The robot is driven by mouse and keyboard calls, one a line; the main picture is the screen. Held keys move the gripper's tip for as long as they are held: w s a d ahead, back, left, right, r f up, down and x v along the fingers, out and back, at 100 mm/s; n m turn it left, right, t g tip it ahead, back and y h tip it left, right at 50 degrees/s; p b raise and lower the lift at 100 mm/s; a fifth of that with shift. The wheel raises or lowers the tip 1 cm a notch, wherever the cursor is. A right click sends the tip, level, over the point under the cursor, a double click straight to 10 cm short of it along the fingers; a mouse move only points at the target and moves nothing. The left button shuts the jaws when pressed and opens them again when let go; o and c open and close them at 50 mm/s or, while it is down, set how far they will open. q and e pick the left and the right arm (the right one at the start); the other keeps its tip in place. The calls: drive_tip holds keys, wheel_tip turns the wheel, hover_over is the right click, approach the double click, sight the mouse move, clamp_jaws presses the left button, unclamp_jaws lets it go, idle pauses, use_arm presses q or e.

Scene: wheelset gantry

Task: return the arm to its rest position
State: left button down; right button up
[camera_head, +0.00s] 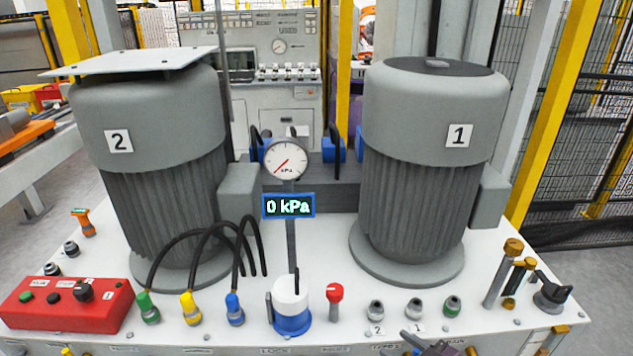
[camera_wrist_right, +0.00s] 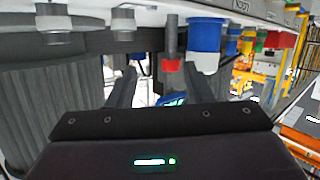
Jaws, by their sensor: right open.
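My right gripper (camera_head: 425,346) shows only in part at the bottom edge of the head view, at the front of the white bench top, below the grey connectors. In the right wrist view its two dark fingers (camera_wrist_right: 160,86) stand apart with nothing between them, so it is open and empty. The wrist picture looks upside down, with the bench parts hanging from the top. My left gripper is in neither view.
Close to the right gripper are a red knob (camera_head: 334,292), a white-and-blue cup (camera_head: 291,305), and grey connectors (camera_head: 376,309). Motors 2 (camera_head: 150,150) and 1 (camera_head: 430,150) stand behind. The gauge display (camera_head: 288,205) reads 0 kPa. A red control box (camera_head: 68,305) sits left.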

drive_tip(key=s+d+r+m+g+h, duration=0.1)
drive_tip(key=s+m+g+h, duration=0.25)
drive_tip(key=s, duration=0.45)
drive_tip(key=s+d+r+m+g+h, duration=0.1)
drive_tip(key=s+r+m+g+h, duration=0.15)
drive_tip(key=s+g+h, duration=0.45)
drive_tip(key=s+f+y, duration=0.1)
drive_tip(key=s+f, duration=0.1)
drive_tip(key=f, duration=1.4)
drive_tip(key=s+f+y, duration=0.1)
drive_tip(key=s+f, duration=0.1)
drive_tip(key=f, duration=1.4)
drive_tip(key=s+d+f, duration=0.3)
drive_tip(key=s+f, duration=1.4)
drive_tip(key=s, duration=0.2)
drive_tip(key=shift+d, duration=0.2)
drive_tip(key=shift+s+g+h, duration=0.1)
drive_tip(key=shift+g+h, duration=0.15)
